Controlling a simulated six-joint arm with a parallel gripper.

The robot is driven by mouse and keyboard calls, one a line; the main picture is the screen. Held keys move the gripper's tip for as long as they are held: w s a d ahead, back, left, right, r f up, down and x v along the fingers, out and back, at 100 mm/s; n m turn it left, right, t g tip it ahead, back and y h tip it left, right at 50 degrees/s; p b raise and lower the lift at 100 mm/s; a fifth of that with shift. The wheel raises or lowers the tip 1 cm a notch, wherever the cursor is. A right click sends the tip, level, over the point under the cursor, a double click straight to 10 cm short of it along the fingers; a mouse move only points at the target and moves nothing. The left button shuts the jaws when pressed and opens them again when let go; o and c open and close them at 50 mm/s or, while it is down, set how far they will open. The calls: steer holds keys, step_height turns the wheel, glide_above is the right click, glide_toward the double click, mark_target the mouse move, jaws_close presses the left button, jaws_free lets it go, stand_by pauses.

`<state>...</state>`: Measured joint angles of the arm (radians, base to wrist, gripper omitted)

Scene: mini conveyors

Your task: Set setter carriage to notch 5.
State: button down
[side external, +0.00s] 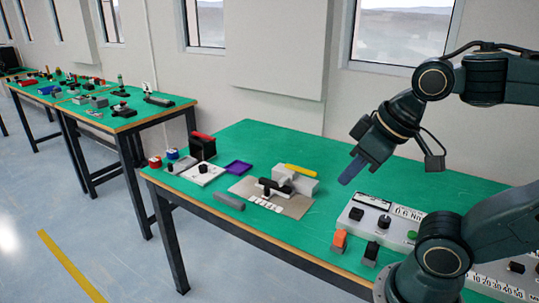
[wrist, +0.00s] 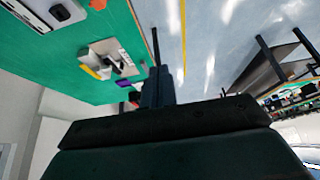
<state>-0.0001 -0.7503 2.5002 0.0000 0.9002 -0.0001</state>
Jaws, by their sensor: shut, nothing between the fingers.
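My gripper (side external: 350,172) is shut and empty, in the air above the green table, to the right of a beige plate (side external: 294,207). The plate carries white blocks, a black bar (side external: 270,187), a yellow bar (side external: 299,170) and a row of white marks (side external: 264,203) along its front. This may be the setter; its black bar may be the carriage, but I cannot read any notch numbers. In the wrist view my shut fingers (wrist: 157,85) show at centre, and the plate (wrist: 122,57) lies to their upper left, apart from them.
A white control panel (side external: 345,222) with knobs and a number scale lies at right near my base. Orange (side external: 339,240) and black switches stand at the front edge. A purple tray (side external: 239,167), a grey cylinder (side external: 229,201) and a white knob box (side external: 203,174) are left. Bare green table lies behind.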

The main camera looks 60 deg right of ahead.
stand_by(0.4)
steer(key=c, duration=1.3)
jaws_free()
steer(key=shift+w+r, duration=0.15)
steer(key=shift+w, duration=0.05)
steer(key=w+d+m+g, duration=0.2)
steer(key=w+d+m, duration=0.2)
steer(key=w, duration=0.6)
steer(key=w+d+m+g, duration=0.1)
steer(key=w+d+m, duration=0.3)
steer(key=w, duration=0.7)
steer(key=w+d+f+m+g, duration=0.1)
steer(key=w+d+f+m, duration=0.1)
steer(key=w+d+f, duration=0.2)
steer(key=w+d+f+m, duration=0.1)
steer(key=w+d+f, duration=0.3)
steer(key=d+f, duration=0.2)
steer(key=w+d+f+m+g, duration=0.1)
steer(key=w+d+f+m, duration=0.1)
steer(key=w+d+f, duration=0.2)
steer(key=shift+w+d+f+m+g, duration=0.15)
steer(key=shift+d+f, duration=0.2)
steer(key=shift+f, duration=0.3)
steer(key=shift+w+d+f+m+g, duration=0.15)
steer(key=shift+d+f, duration=0.15)
steer(key=shift+f, duration=0.35)
steer(key=shift+f, duration=0.1)
